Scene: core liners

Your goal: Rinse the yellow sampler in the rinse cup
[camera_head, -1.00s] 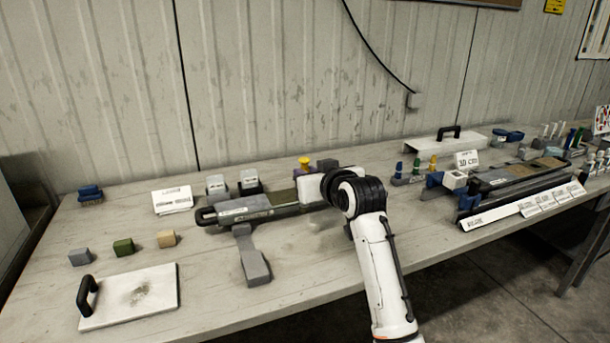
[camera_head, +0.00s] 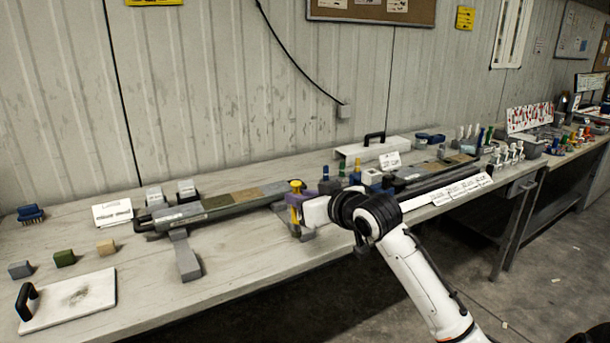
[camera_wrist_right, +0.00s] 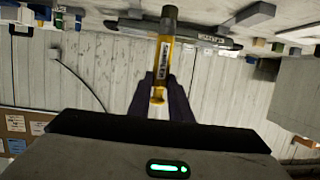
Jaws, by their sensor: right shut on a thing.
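My right gripper (camera_head: 297,205) is shut on the yellow sampler (camera_head: 296,185), whose yellow top stands above the purple fingers. In the right wrist view the sampler (camera_wrist_right: 162,60) is a yellow tube with a dark label and a darker end, between the gripper's fingers (camera_wrist_right: 163,92). A small white open-topped block (camera_head: 372,177) stands on the bench to the gripper's right; I cannot tell for certain that it is the rinse cup. The sampler is apart from it. My left gripper is not in view.
A long grey core tray (camera_head: 215,207) lies left of my gripper. Small blue, green and yellow-topped pieces (camera_head: 341,170) stand just behind and right of it. Another long tray (camera_head: 415,182) lies further right.

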